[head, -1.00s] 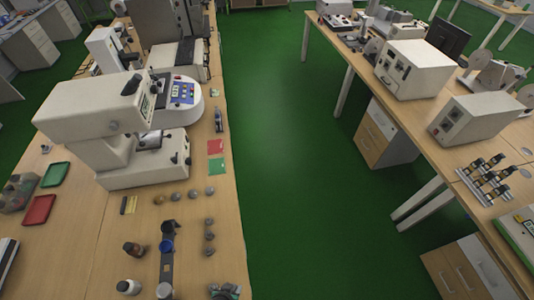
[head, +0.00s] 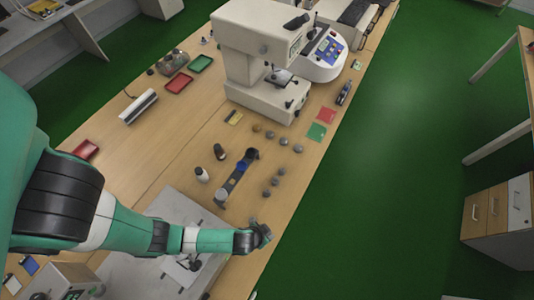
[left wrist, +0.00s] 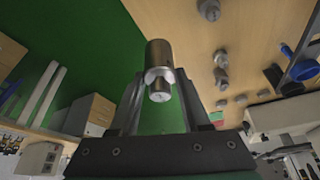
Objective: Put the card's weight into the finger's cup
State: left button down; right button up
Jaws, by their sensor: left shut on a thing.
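My left gripper (head: 262,236) reaches over the near right part of the bench. In the left wrist view, the left gripper (left wrist: 158,92) is shut on a metal cylindrical weight (left wrist: 158,56), with a brownish body and a bright, narrower end. A dark strip-like fixture, apparently the finger (head: 232,183), lies ahead and left of the gripper, with a blue cup-like part (head: 241,167) on it. A red card (head: 327,115) and a green card (head: 317,131) lie near the bench's right edge; no marking is readable. My right gripper is not in view.
Several loose weights (head: 275,181) stand between the fixture and the bench edge; others (head: 284,142) form a row farther back. A dark bottle (head: 220,151) and a white bottle (head: 202,174) stand left of the fixture. A large cream tester (head: 262,60) stands behind.

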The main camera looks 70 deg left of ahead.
pick_arm(q)
jog(key=shift+w+a, duration=0.1)
jog(key=shift+a, duration=0.1)
jog(key=w+a+f+b, duration=0.1)
jog(key=a+f+b, duration=0.7)
jog(key=a+b, duration=0.2)
jog(key=a, duration=0.2)
jog(key=shift+a+f, duration=0.25)
jog(key=shift+a, duration=0.05)
jog(key=f+b, duration=0.1)
jog(key=a+f+b, duration=0.1)
jog(key=f, duration=0.1)
jog(key=shift+w+a+f, duration=0.1)
jog(key=shift+f, duration=0.35)
